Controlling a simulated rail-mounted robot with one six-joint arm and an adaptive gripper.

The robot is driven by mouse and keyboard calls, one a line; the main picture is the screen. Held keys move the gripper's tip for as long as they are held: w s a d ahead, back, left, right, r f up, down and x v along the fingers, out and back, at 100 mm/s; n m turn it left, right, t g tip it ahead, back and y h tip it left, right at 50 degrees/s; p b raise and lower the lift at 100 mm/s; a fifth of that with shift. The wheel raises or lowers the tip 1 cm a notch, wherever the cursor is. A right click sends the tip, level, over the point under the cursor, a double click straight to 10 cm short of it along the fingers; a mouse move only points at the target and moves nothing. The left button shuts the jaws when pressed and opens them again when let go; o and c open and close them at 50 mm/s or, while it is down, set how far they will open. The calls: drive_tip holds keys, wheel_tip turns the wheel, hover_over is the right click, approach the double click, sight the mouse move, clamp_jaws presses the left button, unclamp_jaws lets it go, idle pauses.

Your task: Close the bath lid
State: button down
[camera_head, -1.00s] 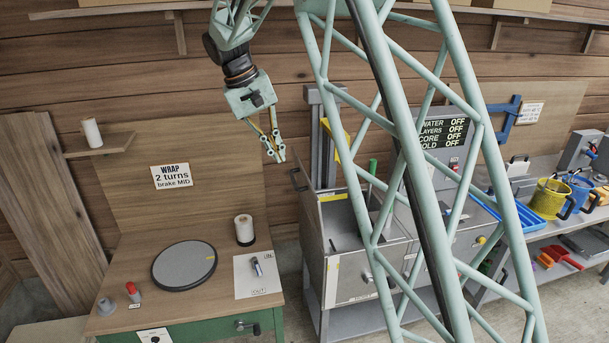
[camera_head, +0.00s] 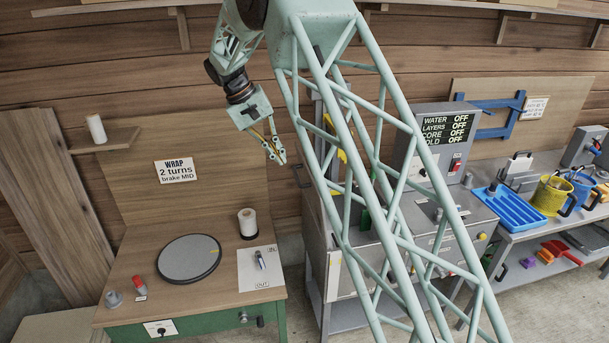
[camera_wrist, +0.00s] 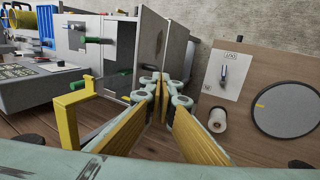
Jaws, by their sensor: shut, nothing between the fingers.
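The grey bath (camera_head: 345,275) stands right of the wooden bench, much of it behind my lattice arm. Its lid (camera_head: 309,215) appears raised on the bath's left side, partly covered by my arm. In the wrist view the lid (camera_wrist: 150,42) shows as an upright grey panel, with the bath's open inside beside it. My gripper (camera_head: 279,158) is shut and empty, left of and above the lid. In the wrist view its fingertips (camera_wrist: 163,76) overlap the lid's near edge; I cannot tell whether they touch it.
A yellow bracket (camera_wrist: 76,112) stands by the bath. The display panel (camera_head: 445,130) reads OFF. The bench holds a dark round disc (camera_head: 188,259), a white roll (camera_head: 247,223) and a marked card (camera_head: 258,268). A blue tray (camera_head: 515,209) lies on the right table.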

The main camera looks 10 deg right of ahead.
drive_tip(key=shift+f, duration=0.1)
drive_tip(key=d+f, duration=0.8)
drive_tip(key=shift+f, duration=0.15)
idle(0.9)
drive_tip(key=shift+d, duration=0.2)
